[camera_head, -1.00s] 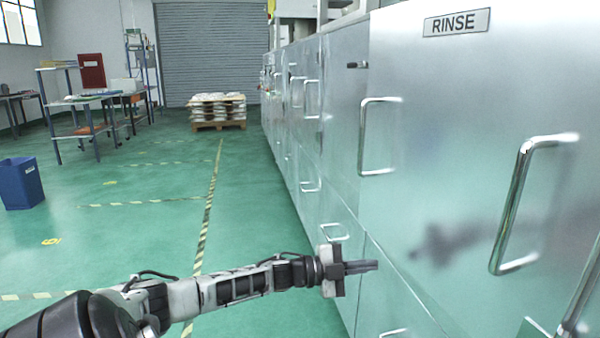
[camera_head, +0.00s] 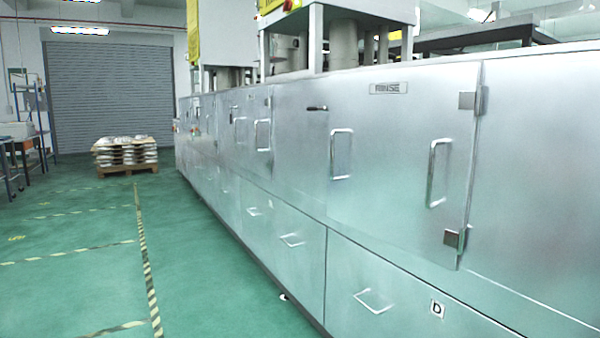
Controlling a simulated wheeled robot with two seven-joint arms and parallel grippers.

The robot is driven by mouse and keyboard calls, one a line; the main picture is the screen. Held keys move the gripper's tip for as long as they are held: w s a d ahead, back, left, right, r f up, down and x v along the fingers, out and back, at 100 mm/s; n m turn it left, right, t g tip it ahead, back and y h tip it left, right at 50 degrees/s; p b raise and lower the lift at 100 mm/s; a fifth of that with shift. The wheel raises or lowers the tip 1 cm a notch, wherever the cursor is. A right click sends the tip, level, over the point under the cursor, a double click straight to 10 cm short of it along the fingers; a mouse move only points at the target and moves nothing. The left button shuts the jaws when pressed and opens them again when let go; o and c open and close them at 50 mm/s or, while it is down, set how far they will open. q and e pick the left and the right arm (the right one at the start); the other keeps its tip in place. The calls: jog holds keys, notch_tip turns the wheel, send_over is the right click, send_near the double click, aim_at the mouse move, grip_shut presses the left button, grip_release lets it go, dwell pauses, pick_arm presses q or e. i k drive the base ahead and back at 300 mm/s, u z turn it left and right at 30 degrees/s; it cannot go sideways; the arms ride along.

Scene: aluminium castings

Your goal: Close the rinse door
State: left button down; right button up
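The rinse door (camera_head: 388,205) is a brushed metal panel in the right half of the head view. A RINSE label (camera_head: 388,88) is near its top. Two hinges, an upper one (camera_head: 467,100) and a lower one (camera_head: 453,238), sit along its right edge. One bar handle (camera_head: 437,173) is towards the hinge side and another (camera_head: 341,154) is near the left edge. The door looks about flush with the cabinet front; I see no clear gap, but a small one cannot be ruled out. Neither of my grippers is in view.
The metal machine line (camera_head: 225,150) runs back on the left of the door, with lower drawers, one marked D (camera_head: 437,309). A loaded pallet (camera_head: 126,155) stands before a grey shutter (camera_head: 108,95). The green floor (camera_head: 80,265) at the left is clear.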

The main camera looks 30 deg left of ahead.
aim_at(400, 141)
jog(key=u, duration=1.1)
jog(key=i, duration=1.1)
jog(key=z, duration=0.35)
